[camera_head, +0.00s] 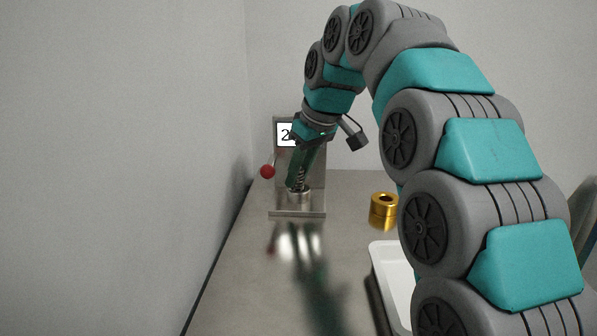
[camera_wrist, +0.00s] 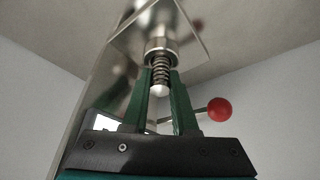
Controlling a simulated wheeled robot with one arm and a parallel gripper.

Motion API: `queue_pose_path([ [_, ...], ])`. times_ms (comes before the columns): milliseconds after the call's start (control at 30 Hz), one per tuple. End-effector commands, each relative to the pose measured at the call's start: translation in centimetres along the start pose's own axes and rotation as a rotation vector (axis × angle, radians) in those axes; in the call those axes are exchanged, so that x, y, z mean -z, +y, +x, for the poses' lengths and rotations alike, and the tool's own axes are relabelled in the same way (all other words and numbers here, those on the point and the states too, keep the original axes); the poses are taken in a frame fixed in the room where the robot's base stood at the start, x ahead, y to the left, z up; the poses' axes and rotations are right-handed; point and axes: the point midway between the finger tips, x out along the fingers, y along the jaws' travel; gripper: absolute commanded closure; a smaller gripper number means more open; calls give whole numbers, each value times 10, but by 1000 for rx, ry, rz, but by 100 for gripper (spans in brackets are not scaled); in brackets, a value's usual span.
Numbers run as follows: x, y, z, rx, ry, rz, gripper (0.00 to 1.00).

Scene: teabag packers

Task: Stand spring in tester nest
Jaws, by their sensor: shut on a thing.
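The tester (camera_head: 313,165) stands at the far end of the bench, with a screen (camera_head: 285,134) reading 2 and a red-ball lever (camera_head: 267,171) on its left. Its metal nest cup (camera_head: 300,197) sits on the base plate. The spring (camera_head: 300,178) is upright at the cup, and in the wrist view the spring (camera_wrist: 160,72) meets the cup (camera_wrist: 161,50). My gripper (camera_wrist: 161,76) points down with its green fingers shut on the spring. A pale rounded tip (camera_wrist: 159,91) shows at the spring's near end. The spring's seating inside the cup is hidden.
A brass cylinder (camera_head: 383,211) stands on the bench (camera_head: 240,280) right of the tester. A white tray (camera_head: 377,262) lies nearer, partly behind my arm. A plain wall (camera_head: 120,150) runs along the left. The bench front is clear.

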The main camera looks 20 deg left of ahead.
Motion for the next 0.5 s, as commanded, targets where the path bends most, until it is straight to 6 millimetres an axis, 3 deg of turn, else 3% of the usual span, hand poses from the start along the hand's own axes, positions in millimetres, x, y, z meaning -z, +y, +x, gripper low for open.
queue_pose_path([
  [200,-2,0,5,0,0,0,100],
  [233,-2,0,4,0,0,0,70],
  [500,-2,0,5,0,-1,0,40],
])
